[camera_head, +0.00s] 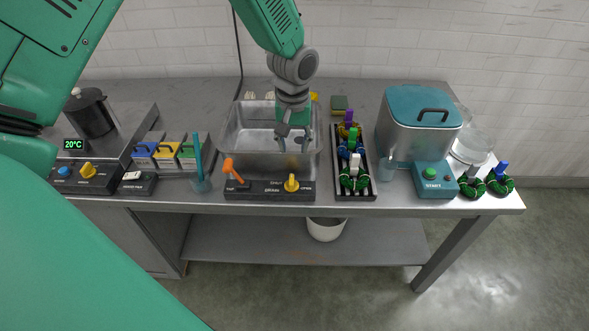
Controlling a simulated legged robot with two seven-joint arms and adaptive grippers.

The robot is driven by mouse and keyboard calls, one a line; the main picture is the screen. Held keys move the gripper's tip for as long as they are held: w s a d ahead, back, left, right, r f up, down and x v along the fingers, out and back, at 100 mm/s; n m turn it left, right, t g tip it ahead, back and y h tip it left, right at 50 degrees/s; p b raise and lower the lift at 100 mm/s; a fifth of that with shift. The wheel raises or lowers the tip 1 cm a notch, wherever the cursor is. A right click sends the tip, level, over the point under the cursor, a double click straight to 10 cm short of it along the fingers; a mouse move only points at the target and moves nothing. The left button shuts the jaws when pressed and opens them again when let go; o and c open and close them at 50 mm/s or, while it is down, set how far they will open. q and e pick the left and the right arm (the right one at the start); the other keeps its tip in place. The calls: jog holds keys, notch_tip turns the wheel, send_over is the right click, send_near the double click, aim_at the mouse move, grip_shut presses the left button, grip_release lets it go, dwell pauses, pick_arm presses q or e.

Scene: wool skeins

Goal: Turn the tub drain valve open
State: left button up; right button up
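The clear tub (229,128) stands at the middle of the bench. On the black panel (262,195) in front of it is a yellow drain knob (291,184), beside the words DRAIN, SHUT and OPEN. The knob's exact setting is too small to tell. An orange tap lever (233,170) is on the panel's left part. My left gripper (293,140) hangs over the tub, behind and above the drain knob and apart from it. Its fingers are spread with nothing between them. My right gripper does not show.
A rack (369,192) with several wool skeins stands right of the tub. A teal-lidded pot (400,138) and START box (435,180) are further right. A blue stick in a cup (200,184) stands left of the panel. A white bucket (325,229) is below.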

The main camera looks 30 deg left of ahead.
pick_arm(q)
send_over(292, 181)
jog(key=a, duration=0.1)
notch_tip(292, 181, down, 6)
jog(key=shift+a+f, duration=0.1)
jog(key=shift+f, duration=0.15)
jog(key=f, duration=0.2)
jog(key=d+f, duration=0.1)
jog(key=f, duration=0.1)
jog(key=f+p, duration=0.1)
jog(key=f, duration=0.2)
jog(key=shift+w+d, duration=0.1)
jog(key=shift+d, duration=0.2)
jog(key=shift+a+f, duration=0.3)
jog(key=shift+a, duration=0.25)
jog(key=c, duration=0.7)
jog(key=shift+d, duration=0.35)
grip_shut()
